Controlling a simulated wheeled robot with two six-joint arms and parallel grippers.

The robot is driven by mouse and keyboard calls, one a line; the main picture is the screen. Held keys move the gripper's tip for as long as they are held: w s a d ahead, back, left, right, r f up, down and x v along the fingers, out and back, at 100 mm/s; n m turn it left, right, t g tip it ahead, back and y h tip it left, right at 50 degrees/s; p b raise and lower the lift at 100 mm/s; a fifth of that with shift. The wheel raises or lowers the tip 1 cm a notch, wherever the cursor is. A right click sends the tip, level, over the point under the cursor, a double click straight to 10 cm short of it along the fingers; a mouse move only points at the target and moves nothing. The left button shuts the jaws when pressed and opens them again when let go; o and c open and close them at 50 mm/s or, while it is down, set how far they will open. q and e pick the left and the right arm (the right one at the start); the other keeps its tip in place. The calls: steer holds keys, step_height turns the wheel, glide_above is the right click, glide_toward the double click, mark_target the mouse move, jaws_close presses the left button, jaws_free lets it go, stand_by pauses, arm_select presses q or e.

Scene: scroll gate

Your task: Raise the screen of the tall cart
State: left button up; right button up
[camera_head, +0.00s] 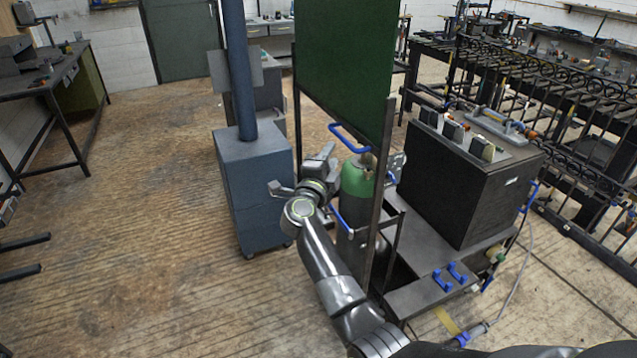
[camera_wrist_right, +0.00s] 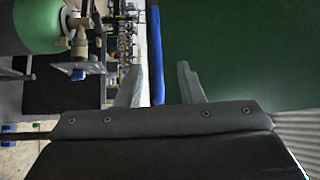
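The tall cart has dark upright posts (camera_head: 381,190) holding a green screen (camera_head: 345,60), whose lower edge hangs well above the cart's base. A blue handle (camera_head: 349,139) sits at the screen's lower edge. My right gripper (camera_head: 327,155) is just left of and below this handle. In the right wrist view my right gripper (camera_wrist_right: 160,88) is open, with the blue handle (camera_wrist_right: 156,50) seen between its fingers; contact cannot be told. The green screen (camera_wrist_right: 240,50) fills the right of that view. My left gripper is not in view.
A gas cylinder with a green top (camera_head: 357,182) stands on the cart, close to my right arm. A black box (camera_head: 465,190) is on the cart's right. A blue-grey cabinet with a pole (camera_head: 252,185) stands to the left.

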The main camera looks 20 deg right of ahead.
steer(key=r+b+v, duration=0.1)
steer(key=v, duration=0.6)
steer(key=shift+s+a+f+b, duration=0.3)
steer(key=shift+s+f+b, duration=0.05)
steer(key=shift+f+b, duration=0.1)
steer(key=s+f+n+t+y+b, duration=0.25)
steer(key=f+n+y, duration=0.75)
steer(key=f, duration=1.7)
steer(key=s+f+n+g+y+b, duration=0.1)
steer(key=s+f+n+g, duration=0.1)
steer(key=s+f+n, duration=0.65)
steer(key=s+f+n+g, duration=0.1)
steer(key=s+f+g, duration=0.3)
steer(key=f, duration=0.9)
steer(key=s+d+f+n+g+y+b, duration=0.1)
steer(key=s+d+f+g, duration=0.1)
steer(key=s+f, duration=0.7)
steer(key=s+d+f+n+g, duration=0.25)
steer(key=s+f, duration=0.35)
steer(key=s, duration=0.5)
steer(key=s+d+f+g, duration=0.2)
steer(key=s+f+g, duration=0.1)
steer(key=s, duration=0.8)
steer(key=s+d+f+g+b, duration=0.1)
steer(key=s+d+f+g, duration=0.1)
steer(key=s, duration=0.9)
steer(key=shift+f+n+g, duration=0.4)
steer(key=shift+f, duration=0.45)
